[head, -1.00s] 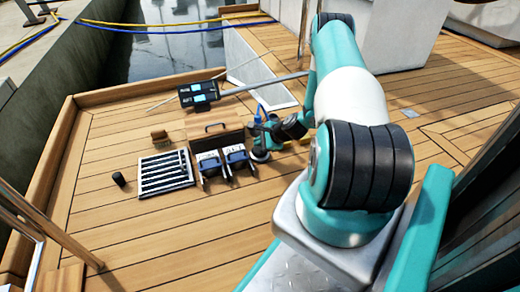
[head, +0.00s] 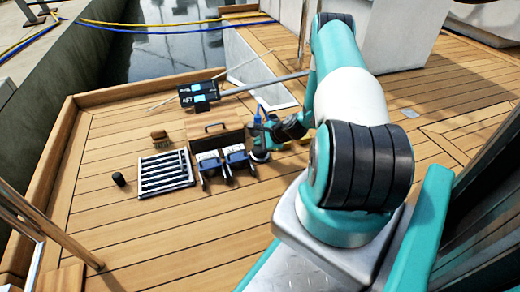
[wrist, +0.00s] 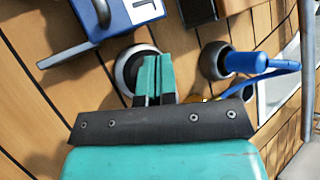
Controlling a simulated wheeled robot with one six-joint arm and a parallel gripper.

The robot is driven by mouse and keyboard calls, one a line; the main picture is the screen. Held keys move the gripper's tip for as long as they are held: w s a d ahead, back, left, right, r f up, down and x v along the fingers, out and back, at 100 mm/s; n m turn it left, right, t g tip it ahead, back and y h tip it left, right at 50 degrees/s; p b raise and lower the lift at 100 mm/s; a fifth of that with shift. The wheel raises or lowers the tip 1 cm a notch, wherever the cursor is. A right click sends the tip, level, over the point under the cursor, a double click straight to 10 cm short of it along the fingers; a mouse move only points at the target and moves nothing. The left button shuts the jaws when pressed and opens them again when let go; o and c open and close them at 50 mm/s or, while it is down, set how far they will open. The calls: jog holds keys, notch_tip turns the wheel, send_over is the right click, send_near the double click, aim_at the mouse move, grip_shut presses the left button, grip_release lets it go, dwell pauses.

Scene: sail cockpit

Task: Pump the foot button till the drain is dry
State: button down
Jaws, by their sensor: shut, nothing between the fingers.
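A round foot button (wrist: 125,72) with a pale rim and dark centre is on the deck in the wrist view; it also shows small in the head view (head: 260,156). My gripper (wrist: 152,60) is shut and empty, its green fingers over the button's right part. I cannot tell whether they touch it. My gripper looks small in the head view (head: 263,143). A slotted dark grate (head: 165,173), which looks like the drain, lies left of the blue units. I cannot tell whether it holds water.
Two blue units (head: 236,160) with dark handles stand left of the button. A wooden box (head: 214,131) and an AFT display (head: 199,96) are behind. A blue-handled item (wrist: 240,62) is right of my gripper. A black cylinder (head: 118,179) and brush (head: 159,135) stand left.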

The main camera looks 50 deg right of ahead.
aim_at(260, 150)
jog(key=shift+f, duration=0.1)
dwell(0.3)
jog(key=shift+f, duration=0.3)
jog(key=shift+f+b, duration=0.5)
jog(key=shift+f, duration=0.25)
dwell(0.7)
jog(key=shift+r, duration=0.15)
jog(key=shift+r+p, duration=1.05)
jog(key=shift+p, duration=0.05)
notch_tip(260, 150, up, 5)
jog(key=p, duration=0.5)
